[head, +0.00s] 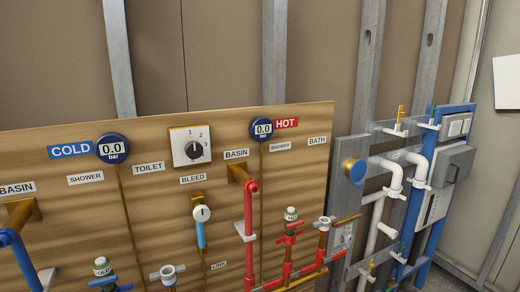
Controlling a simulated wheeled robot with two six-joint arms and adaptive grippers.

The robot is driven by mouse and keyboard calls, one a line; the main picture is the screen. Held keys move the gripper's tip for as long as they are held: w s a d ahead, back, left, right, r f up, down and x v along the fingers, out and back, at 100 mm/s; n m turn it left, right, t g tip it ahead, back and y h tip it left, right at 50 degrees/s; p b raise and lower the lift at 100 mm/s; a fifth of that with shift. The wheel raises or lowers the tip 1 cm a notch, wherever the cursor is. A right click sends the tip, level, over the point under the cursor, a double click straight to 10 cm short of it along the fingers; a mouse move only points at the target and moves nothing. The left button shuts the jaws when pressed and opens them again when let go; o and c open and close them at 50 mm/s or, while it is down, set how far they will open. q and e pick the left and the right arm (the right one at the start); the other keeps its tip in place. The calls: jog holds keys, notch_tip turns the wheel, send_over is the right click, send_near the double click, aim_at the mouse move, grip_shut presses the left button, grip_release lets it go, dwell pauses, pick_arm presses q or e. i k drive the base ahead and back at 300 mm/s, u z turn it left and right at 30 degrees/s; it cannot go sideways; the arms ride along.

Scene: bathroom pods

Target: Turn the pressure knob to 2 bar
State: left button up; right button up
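The pressure knob (194,150) is a round black knob on a white square plate (177,136), fixed to the wooden board in the head view. The numbers 1, 2 and 3 run around its upper and right side. A pale mark shows on the knob, but it is too small to tell which number it points to. The cold gauge (113,149) on the left and the hot gauge (262,129) on the right both read 0.0 bar. Neither of my grippers is in view.
Below the knob are a bleed valve with a white dial (202,213), a red pipe (249,208) and several small taps on the board (60,220). White and blue pipes on a metal frame stand at the right. The space before the knob looks clear.

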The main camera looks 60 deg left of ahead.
aim_at(194, 151)
jog(key=z, duration=0.1)
jog(key=i, duration=1.75)
jog(key=u, duration=2.9)
